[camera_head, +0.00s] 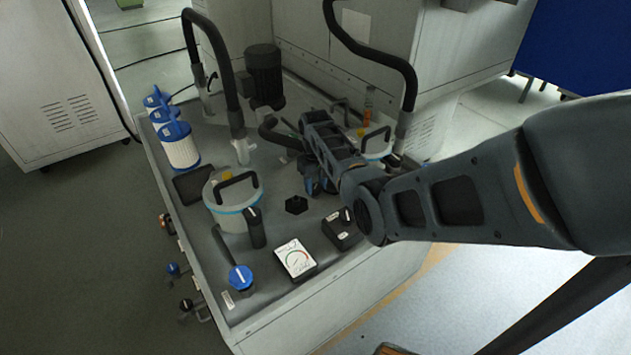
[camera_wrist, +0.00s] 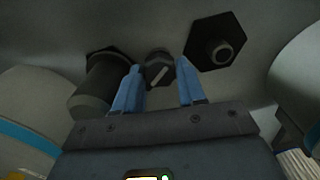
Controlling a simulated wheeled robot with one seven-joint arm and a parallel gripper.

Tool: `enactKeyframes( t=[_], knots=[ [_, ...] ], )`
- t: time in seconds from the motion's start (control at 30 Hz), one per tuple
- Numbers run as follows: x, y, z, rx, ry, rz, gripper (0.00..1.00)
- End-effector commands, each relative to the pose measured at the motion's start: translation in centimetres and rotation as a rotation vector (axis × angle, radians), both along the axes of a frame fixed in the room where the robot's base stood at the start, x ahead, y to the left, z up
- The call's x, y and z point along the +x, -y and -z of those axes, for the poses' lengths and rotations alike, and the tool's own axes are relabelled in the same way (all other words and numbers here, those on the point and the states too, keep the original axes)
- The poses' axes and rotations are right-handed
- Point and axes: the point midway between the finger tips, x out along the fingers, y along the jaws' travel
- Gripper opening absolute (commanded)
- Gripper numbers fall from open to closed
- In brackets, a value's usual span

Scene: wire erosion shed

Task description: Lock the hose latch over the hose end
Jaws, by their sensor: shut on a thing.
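In the wrist view the two blue fingers of my gripper (camera_wrist: 160,66) stand on either side of a small dark knob-like piece (camera_wrist: 159,74) with a pale bar on it. My gripper is shut on this piece, which may be the hose latch; its contact with the fingers is hard to see. Left of it a thick dark cylinder (camera_wrist: 91,90), possibly the hose end, sits against a hexagonal flange. Right of it is a black hexagonal plate (camera_wrist: 215,42) with a round stub. In the head view my gripper (camera_head: 317,187) is low over the machine top, its tips largely hidden by my arm.
A black hexagonal piece (camera_head: 296,205) lies left of my gripper. Around it stand a lidded canister (camera_head: 228,215), a gauge (camera_head: 295,258), a dark switch box (camera_head: 340,232) and a blue knob (camera_head: 240,277). Another canister (camera_head: 374,146), a motor (camera_head: 264,76) and black hoses (camera_head: 227,78) stand behind.

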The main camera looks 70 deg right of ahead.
Motion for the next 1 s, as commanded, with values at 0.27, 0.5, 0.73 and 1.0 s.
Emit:
enactKeyframes(
  t=[0.27, 0.5, 0.73, 1.0],
  knots=[
    [0.08, -0.07, -0.08, 0.001, 0.000, 0.261, 0.09],
    [0.08, -0.05, -0.05, 0.001, 0.000, 0.463, 0.09],
    [0.05, 0.00, -0.03, -0.001, 0.000, 0.602, 0.09],
    [0.06, 0.00, -0.01, 0.000, 0.001, 0.686, 0.09]
  ],
)
